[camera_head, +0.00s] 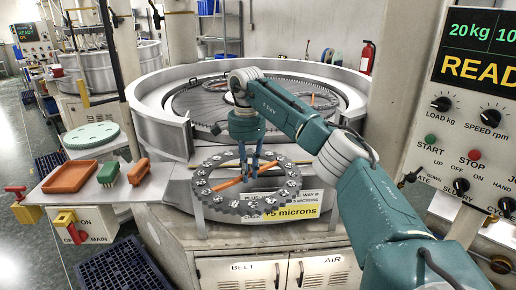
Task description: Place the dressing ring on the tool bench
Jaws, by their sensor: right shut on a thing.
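The dressing ring (208,200) is a grey toothed ring with round metal studs and an orange bar across its middle. It hangs in front of the lapping machine's outer wall and partly overlaps a yellow label. My right gripper (249,174), with blue fingers, comes down from above and is shut on the orange bar. My left gripper is not in view. A grey side shelf (152,190) at left holds an orange tray (70,177), a green-topped brush and an orange-topped brush. I cannot tell whether this shelf is the tool bench.
The round lapping machine (160,125) with its dark plate stands behind the ring. A green disc (91,135) lies at left behind the tray. A control panel (468,130) stands close at right. A dark crate (122,270) is on the floor at lower left.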

